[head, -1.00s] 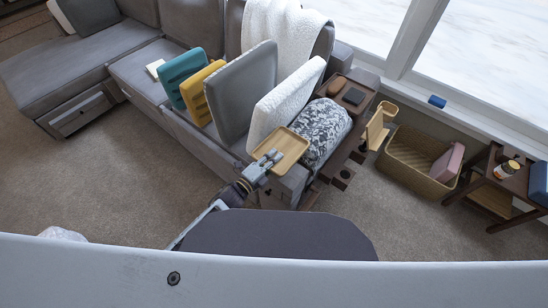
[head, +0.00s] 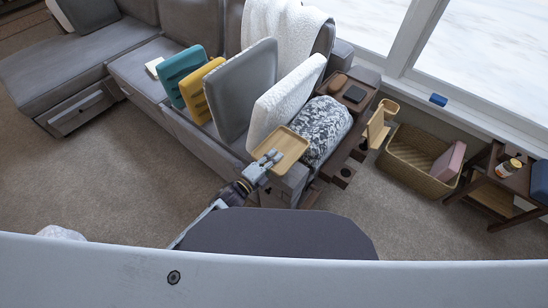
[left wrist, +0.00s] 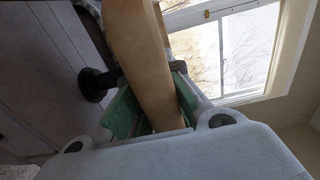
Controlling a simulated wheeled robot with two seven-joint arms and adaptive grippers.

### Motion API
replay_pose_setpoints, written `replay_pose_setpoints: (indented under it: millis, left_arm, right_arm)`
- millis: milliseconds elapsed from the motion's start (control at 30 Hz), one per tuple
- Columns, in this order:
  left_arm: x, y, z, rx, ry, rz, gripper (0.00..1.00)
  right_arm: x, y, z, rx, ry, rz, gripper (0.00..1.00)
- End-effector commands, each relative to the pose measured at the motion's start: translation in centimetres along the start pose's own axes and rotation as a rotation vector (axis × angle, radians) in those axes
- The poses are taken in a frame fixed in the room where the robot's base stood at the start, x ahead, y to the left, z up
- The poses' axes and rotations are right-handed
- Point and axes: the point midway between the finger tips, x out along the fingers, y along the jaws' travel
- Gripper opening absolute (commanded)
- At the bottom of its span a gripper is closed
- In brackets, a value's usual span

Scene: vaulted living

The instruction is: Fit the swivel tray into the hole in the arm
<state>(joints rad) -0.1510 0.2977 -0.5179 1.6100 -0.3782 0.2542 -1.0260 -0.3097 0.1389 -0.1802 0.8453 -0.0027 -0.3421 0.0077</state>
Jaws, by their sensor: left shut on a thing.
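The swivel tray (head: 288,147) is a light wooden tray with a raised rim. My left gripper (head: 268,160) is shut on its near edge and holds it above the front of the sofa. In the left wrist view the tray (left wrist: 138,45) runs up between the green finger pads, with a black round peg (left wrist: 95,84) beside it. The sofa arm (head: 337,183) has a dark wooden top with round dark holes (head: 345,172) near its front end, to the right of the tray and apart from it. My right gripper is out of view.
A patterned grey roll (head: 325,125) and a white cushion (head: 285,105) lie close behind the tray. A dark phone-like item (head: 354,95) lies farther back on the arm. A wicker basket (head: 415,172) and a small dark table (head: 505,180) stand right.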

Motion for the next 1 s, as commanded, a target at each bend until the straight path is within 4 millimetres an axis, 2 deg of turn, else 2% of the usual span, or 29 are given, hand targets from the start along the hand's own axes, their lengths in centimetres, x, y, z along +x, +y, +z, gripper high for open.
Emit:
replay_pose_setpoints:
  millis: [300, 333, 533, 1000]
  left_arm:
    - [0.05, -0.14, 0.0, 0.0, 0.0, -0.003, 0.0]
    - [0.05, -0.14, 0.0, 0.0, 0.0, -0.003, 0.1]
    - [0.04, -0.11, 0.0, 0.0, 0.0, -0.002, 0.34]
    - [-0.34, 0.1, -0.01, 0.0, 0.0, 0.002, 0.34]
  right_arm:
    - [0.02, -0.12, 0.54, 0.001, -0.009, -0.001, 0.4]
    - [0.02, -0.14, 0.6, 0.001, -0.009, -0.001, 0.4]
    - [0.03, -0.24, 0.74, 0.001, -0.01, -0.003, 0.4]
    - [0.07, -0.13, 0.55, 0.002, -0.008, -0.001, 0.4]
